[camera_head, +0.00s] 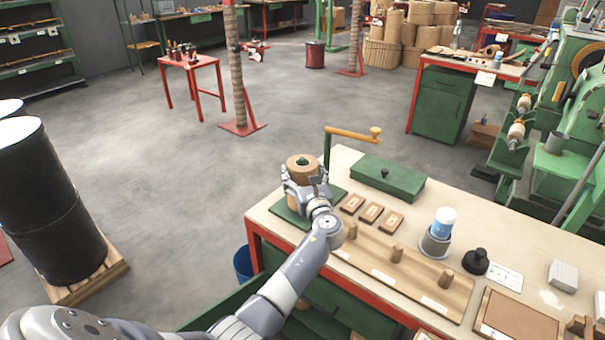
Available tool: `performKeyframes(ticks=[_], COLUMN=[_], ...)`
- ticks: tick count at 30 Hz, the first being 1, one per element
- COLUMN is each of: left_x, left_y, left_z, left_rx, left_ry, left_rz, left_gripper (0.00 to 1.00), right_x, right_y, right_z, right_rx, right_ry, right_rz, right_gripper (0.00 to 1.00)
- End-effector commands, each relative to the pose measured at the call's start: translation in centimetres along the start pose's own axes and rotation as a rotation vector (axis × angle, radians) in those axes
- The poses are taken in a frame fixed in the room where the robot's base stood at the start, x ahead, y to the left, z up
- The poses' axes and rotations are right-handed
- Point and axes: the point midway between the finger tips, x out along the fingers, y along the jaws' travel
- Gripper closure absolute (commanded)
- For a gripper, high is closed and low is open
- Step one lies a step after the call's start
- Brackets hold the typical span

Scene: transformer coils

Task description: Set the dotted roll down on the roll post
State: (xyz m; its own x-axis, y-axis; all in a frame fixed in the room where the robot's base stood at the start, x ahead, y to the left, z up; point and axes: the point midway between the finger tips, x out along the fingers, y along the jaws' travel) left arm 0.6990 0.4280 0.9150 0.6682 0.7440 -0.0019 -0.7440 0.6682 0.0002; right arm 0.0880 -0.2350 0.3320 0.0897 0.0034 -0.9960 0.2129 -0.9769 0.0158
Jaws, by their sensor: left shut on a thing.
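My left gripper (306,186) is shut on a tan roll (301,165) at the left end of the workbench. Its fingers hide much of the roll's side, and I cannot make out dots on it. A dark green tip shows in the middle of the roll's top. The roll is upright over a green base plate (287,215), and tan surface also shows below the fingers. I cannot tell whether the roll rests on the plate or is held just above it. My right gripper is not in view.
A green post with an orange crank arm (352,134) stands close behind the roll. A green box (387,178), small wooden blocks (371,212) and a pegged wooden board (420,280) lie to the right. A blue-and-white bottle (443,222) stands farther right.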

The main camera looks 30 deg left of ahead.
Motion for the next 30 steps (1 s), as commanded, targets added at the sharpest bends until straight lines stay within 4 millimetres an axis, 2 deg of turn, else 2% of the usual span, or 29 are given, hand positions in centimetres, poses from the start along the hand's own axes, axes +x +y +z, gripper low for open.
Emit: performKeyframes(ticks=[6,7,9,10,23,26,30], left_x=[0.1,0.1,0.1,0.1,-0.2,-0.9,-3.0], left_y=[0.0,0.0,0.0,0.0,0.0,-0.1,0.0], left_z=[0.3,0.3,0.3,0.3,-0.2,-0.2,-0.2], left_rx=[-0.001,-0.001,-0.001,-0.001,0.001,0.001,-0.001], left_ry=[-0.005,-0.005,-0.005,-0.005,0.004,0.002,0.002], left_rz=[0.000,0.000,0.000,0.000,0.000,-0.002,-0.001], left_gripper=[0.75,0.24,0.08,0.05,0.05,0.05,0.05], right_x=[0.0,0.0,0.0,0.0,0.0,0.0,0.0], right_y=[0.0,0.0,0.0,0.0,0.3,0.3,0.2], right_z=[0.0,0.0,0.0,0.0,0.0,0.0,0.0], right_rx=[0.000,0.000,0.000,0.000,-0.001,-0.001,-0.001], right_ry=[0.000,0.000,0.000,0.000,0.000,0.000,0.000], right_rz=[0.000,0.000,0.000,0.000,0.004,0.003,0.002], right_gripper=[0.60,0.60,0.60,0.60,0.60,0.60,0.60])
